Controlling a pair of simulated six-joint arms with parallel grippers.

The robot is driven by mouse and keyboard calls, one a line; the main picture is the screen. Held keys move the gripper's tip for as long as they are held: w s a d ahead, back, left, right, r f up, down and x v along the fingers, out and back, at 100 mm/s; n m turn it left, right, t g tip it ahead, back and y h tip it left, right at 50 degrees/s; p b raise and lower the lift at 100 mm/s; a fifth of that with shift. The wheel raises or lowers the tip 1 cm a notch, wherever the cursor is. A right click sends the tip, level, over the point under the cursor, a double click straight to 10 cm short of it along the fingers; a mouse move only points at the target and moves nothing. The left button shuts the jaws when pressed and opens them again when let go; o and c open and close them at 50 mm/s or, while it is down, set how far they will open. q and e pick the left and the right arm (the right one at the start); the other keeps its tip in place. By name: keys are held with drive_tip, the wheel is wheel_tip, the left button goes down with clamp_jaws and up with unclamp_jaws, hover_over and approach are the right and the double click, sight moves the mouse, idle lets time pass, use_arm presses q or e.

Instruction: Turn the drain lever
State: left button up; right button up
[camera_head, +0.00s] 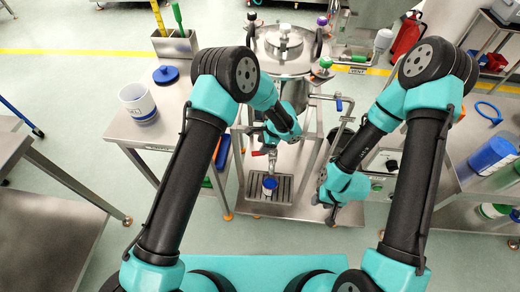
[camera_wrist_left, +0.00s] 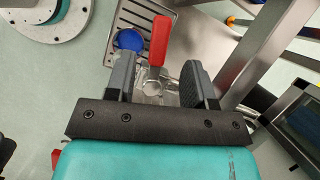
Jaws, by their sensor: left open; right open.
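The drain lever has a red handle (camera_wrist_left: 159,40) that stands up in the left wrist view, its metal base between my left fingers. The red handle (camera_head: 258,153) shows small in the head view, beside my left gripper (camera_head: 271,146). My left gripper (camera_wrist_left: 158,80) is open, with one finger on each side of the lever's base; I cannot tell whether either finger touches it. My right gripper (camera_head: 331,212) is low at the right of the stand, its fingers small and unclear.
A blue-topped container (camera_head: 270,185) stands on the slatted drain tray (camera_head: 252,188) below the lever; its blue top (camera_wrist_left: 129,40) is close by in the wrist view. The steel vessel (camera_head: 285,48) stands behind. A white beaker (camera_head: 138,102) and blue lid (camera_head: 166,75) are on the left table.

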use_arm(q)
drive_tip(key=v, duration=1.2)
drive_tip(key=shift+r, duration=0.2)
drive_tip(key=shift+c, duration=0.4)
drive_tip(key=shift+f, duration=0.1)
drive_tip(key=shift+c, duration=0.7)
drive_tip(key=shift+s+f, duration=0.25)
drive_tip(key=shift+c, duration=0.8)
drive_tip(key=s+f+h, duration=0.2)
drive_tip(key=s+f, duration=0.1)
drive_tip(key=s+f+h, duration=0.1)
drive_tip(key=f+h, duration=0.1)
drive_tip(key=shift+s+d+f+m+g, duration=0.1)
drive_tip(key=shift+s+d+m+g, duration=0.15)
drive_tip(key=shift+m+g, duration=0.15)
clamp_jaws()
drive_tip(key=s+f+t+h, duration=0.1)
drive_tip(key=s+f+h, duration=0.2)
drive_tip(key=s+h, duration=0.15)
drive_tip(key=s+a+n+t, duration=0.2)
drive_tip(key=s+a+t, duration=0.2)
drive_tip(key=a, duration=0.6)
drive_tip(key=t, duration=0.2)
drive_tip(key=shift+a+r+t, duration=0.25)
drive_tip(key=shift+a+t, duration=0.05)
drive_tip(key=shift+a, duration=0.1)
